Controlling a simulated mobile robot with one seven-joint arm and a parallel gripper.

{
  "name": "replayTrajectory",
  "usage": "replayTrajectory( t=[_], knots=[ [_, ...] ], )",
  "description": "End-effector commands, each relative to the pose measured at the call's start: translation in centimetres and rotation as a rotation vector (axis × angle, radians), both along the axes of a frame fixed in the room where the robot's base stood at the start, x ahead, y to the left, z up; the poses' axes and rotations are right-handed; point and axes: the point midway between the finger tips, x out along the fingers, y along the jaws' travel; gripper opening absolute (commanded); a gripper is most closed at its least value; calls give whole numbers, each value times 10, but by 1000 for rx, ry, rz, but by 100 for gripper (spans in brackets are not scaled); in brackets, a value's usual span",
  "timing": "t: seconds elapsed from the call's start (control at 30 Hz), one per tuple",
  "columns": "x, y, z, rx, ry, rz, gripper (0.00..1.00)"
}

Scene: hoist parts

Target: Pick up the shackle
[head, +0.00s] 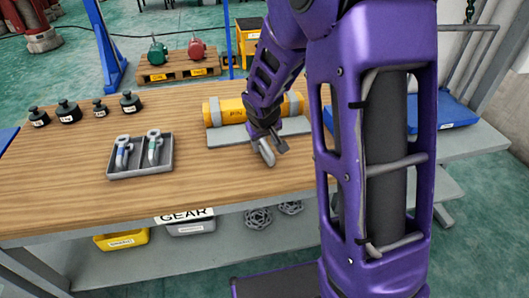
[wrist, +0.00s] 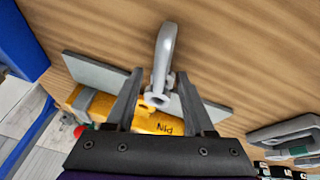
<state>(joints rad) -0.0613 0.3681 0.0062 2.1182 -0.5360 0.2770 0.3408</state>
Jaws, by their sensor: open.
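A light grey shackle (wrist: 164,52), a curved bow with a round eye at its near end, shows between the fingers in the wrist view. I cannot tell whether it touches the table. My gripper (wrist: 160,74) is open, with one finger on each side of the shackle and a visible gap to both. In the head view my gripper (head: 270,147) is low over the table, in front of the grey plate. The shackle is hard to tell from the fingers there. Two more shackles, one with a blue part (head: 122,154) and one with a green part (head: 154,147), sit in a divided grey tray (head: 140,174).
Several black weights (head: 68,112) stand at the back left. A blue tray (head: 450,112) is at right. Bare wood lies between the tray and my gripper.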

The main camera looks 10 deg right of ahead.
Motion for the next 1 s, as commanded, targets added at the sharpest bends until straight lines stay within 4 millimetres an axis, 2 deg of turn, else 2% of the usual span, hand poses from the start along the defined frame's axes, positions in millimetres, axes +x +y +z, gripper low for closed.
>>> replayTrajectory(
  t=[0.23,0.5,0.53,1.0],
  knots=[
    [2,0,-2,1,-1,-1,52],
    [1,0,-2,0,0,-1,3],
    [1,0,-2,0,0,-1,0],
    [1,0,-2,0,0,-1,0]
  ],
)
